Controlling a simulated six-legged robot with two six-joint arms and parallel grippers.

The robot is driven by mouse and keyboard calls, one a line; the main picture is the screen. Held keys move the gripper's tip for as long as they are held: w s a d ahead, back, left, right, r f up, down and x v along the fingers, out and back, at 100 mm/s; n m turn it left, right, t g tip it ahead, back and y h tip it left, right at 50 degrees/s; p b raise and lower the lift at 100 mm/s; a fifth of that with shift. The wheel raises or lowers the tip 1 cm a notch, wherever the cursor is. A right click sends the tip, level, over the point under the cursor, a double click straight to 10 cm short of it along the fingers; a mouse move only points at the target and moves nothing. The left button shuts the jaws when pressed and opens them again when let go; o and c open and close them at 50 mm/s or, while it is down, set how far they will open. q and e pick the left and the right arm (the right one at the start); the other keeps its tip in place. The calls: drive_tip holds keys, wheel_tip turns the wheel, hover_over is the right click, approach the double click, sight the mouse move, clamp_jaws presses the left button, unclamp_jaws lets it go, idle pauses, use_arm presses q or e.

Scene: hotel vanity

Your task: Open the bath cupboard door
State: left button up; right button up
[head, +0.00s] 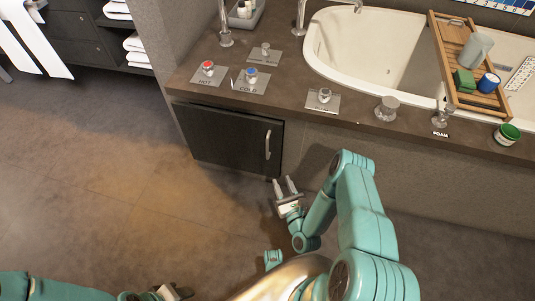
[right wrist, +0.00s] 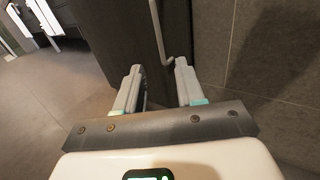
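The bath cupboard door (head: 222,138) is a dark panel under the counter, and it looks closed. Its upright metal handle (head: 267,145) is near the door's right edge. My right gripper (head: 286,184) is open and empty, just below and to the right of the handle. In the right wrist view the handle (right wrist: 159,32) lies beyond the fingertips of my right gripper (right wrist: 158,70), roughly in line with the gap, and seems not to be gripped. My left gripper (head: 172,292) is low at the bottom edge, partly cut off, far from the door.
The brown counter (head: 300,120) above the door holds tap knobs (head: 208,69) and the white bathtub (head: 350,40). A wooden bath tray (head: 450,70) with bottles lies across the tub. A tiled panel (head: 420,190) is right of the door. The floor (head: 110,170) before the door is clear.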

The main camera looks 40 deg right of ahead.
sight(268, 150)
drive_tip(key=b+x, duration=0.3)
drive_tip(key=x, duration=1.1)
drive_tip(key=shift+w, duration=0.2)
drive_tip(key=shift+a, duration=0.1)
clamp_jaws()
